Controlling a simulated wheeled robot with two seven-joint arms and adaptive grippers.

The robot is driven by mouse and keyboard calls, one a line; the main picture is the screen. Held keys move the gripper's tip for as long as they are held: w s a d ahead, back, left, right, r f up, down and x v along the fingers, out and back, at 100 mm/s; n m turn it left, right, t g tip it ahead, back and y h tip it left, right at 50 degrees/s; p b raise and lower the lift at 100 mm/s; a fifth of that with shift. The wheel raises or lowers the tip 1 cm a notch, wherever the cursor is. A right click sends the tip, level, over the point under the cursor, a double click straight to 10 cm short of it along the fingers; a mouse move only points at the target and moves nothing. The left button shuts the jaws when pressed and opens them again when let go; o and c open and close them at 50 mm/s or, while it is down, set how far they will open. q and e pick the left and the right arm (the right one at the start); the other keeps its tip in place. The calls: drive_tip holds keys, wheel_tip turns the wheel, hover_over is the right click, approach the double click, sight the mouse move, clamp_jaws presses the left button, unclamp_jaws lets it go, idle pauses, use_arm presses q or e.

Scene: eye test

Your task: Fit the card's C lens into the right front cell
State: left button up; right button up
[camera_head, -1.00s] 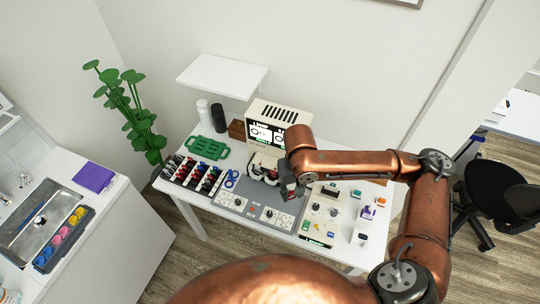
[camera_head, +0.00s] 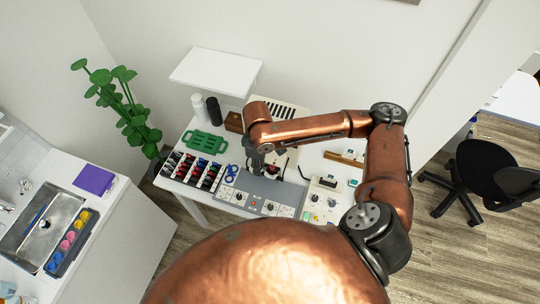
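The lens rack (camera_head: 197,171), with rows of dark, red and blue-tinged pieces, stands at the left of the white table. I cannot make out which piece is the C lens. The cream eye-test machine (camera_head: 284,110) stands at the back; my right arm covers its front, so the card and most of the cells are hidden. My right gripper (camera_head: 257,166) is in front of the machine, over the back of the grey panel (camera_head: 237,185), to the right of the rack. Its fingers are too small and dark to read. My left gripper is not in view.
A green tray (camera_head: 203,142) and a blue looped item (camera_head: 230,174) lie near the rack. A white and a black cylinder (camera_head: 214,111) stand behind. A cream control box (camera_head: 322,200) is at the right. A white shelf (camera_head: 216,72) overhangs the back.

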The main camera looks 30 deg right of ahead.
sight(270, 168)
drive_tip(key=d+f+n+p, duration=0.1)
drive_tip(key=f+n, duration=0.1)
drive_tip(key=n, duration=0.3)
drive_tip(key=d+f+n+p, duration=0.2)
drive_tip(key=f+n, duration=0.1)
drive_tip(key=n, duration=0.3)
drive_tip(key=d+f+n+p, duration=0.1)
drive_tip(key=d+f+n, duration=0.1)
drive_tip(key=n, duration=0.4)
drive_tip(key=shift+w+f, duration=0.2)
drive_tip(key=shift+w, duration=0.05)
drive_tip(key=shift+f, duration=0.4)
idle(0.3)
drive_tip(key=shift+f, duration=0.95)
drive_tip(key=o, duration=0.8)
